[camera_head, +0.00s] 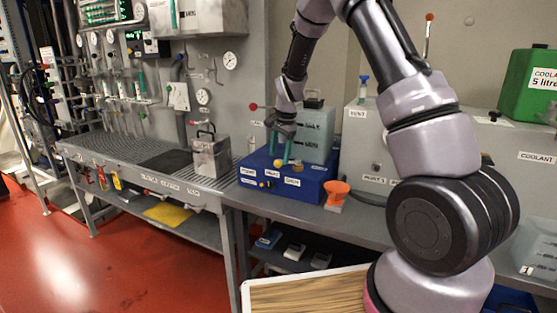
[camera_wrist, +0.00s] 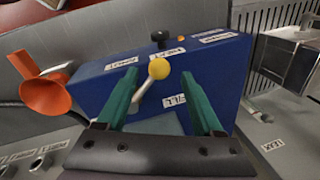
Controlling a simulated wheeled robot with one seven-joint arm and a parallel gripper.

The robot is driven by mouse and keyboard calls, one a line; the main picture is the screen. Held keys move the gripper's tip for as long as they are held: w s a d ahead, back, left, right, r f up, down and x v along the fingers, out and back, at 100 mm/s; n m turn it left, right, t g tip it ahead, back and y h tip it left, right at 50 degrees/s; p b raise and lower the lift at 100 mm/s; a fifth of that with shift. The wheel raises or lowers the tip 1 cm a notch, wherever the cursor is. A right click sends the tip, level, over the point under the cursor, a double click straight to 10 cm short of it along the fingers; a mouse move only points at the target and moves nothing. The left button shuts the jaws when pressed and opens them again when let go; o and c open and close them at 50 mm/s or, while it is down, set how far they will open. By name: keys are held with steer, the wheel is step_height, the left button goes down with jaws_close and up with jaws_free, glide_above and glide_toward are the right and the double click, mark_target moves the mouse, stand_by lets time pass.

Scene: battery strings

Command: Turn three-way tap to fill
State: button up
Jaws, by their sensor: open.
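The tap's yellow ball knob (camera_wrist: 159,69) sits on a thin metal lever in the wrist view, between the two green fingers of my gripper (camera_wrist: 163,95). The fingers are open, one on each side of the lever, and do not appear to close on it. A label reading FILL (camera_wrist: 174,101) is just right of the lever. The tap is on a blue box (camera_head: 308,185), which stands on the bench in the head view. There my gripper (camera_head: 283,145) points down over the box top, and the yellow knob (camera_head: 278,163) shows by its fingertips. The tap body is mostly hidden.
An orange funnel (camera_head: 336,193) stands right of the blue box and also shows in the wrist view (camera_wrist: 45,92). A metal canister (camera_head: 211,158) is to the left. A grey-green tank (camera_head: 315,130) stands behind. A black knob (camera_wrist: 160,37) is beyond the tap.

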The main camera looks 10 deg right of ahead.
step_height(320, 180, up, 8)
steer(key=s, duration=0.1)
steer(key=shift+s+d, duration=0.15)
steer(key=shift+d, duration=0.3)
steer(key=s+d+r+n+t+y, duration=0.1)
steer(key=s+d+r+n+t, duration=0.35)
steer(key=s+r, duration=1.05)
steer(key=s+d+r+n, duration=0.1)
steer(key=s+d+r, duration=0.1)
steer(key=s, duration=0.6)
steer(key=s+d+r+n, duration=0.1)
steer(key=s+d+r, duration=0.1)
steer(key=s, duration=0.7)
steer(key=shift+d+t, duration=0.2)
steer(key=shift+t, duration=0.25)
